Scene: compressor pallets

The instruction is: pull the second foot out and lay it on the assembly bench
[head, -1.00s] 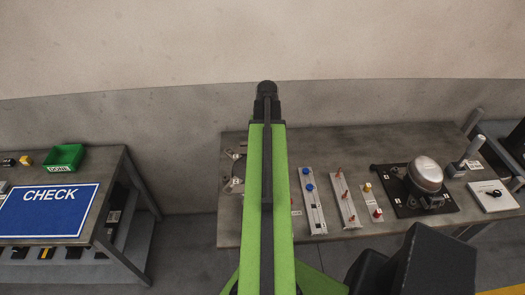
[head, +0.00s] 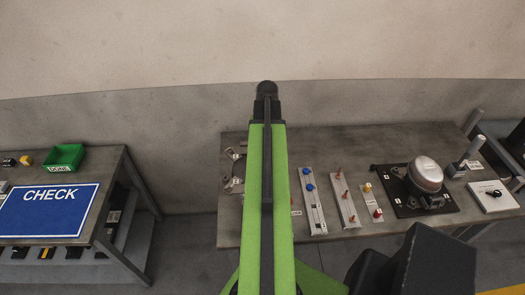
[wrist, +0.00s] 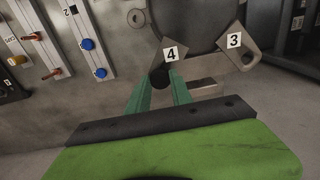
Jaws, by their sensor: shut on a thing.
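My gripper (wrist: 158,88) shows in the wrist view, its two green fingers shut on a small black foot (wrist: 158,76). The foot is at the edge of the metal tab marked 4 (wrist: 171,53); I cannot tell whether it is still seated in it. Another tab marked 3 (wrist: 234,41) sticks out to the right from the same dark round body (wrist: 195,25). In the head view my arm hides the gripper and most of this body; metal tabs (head: 233,183) show left of the arm. The assembly bench (head: 270,238) lies beneath.
A rail with blue knobs (head: 313,202), a rail with copper-coloured pegs (head: 345,202) and a silver-domed unit on a black plate (head: 425,175) stand to the right. A second table at left holds a CHECK sign (head: 48,212) and a green DONE bin (head: 64,158).

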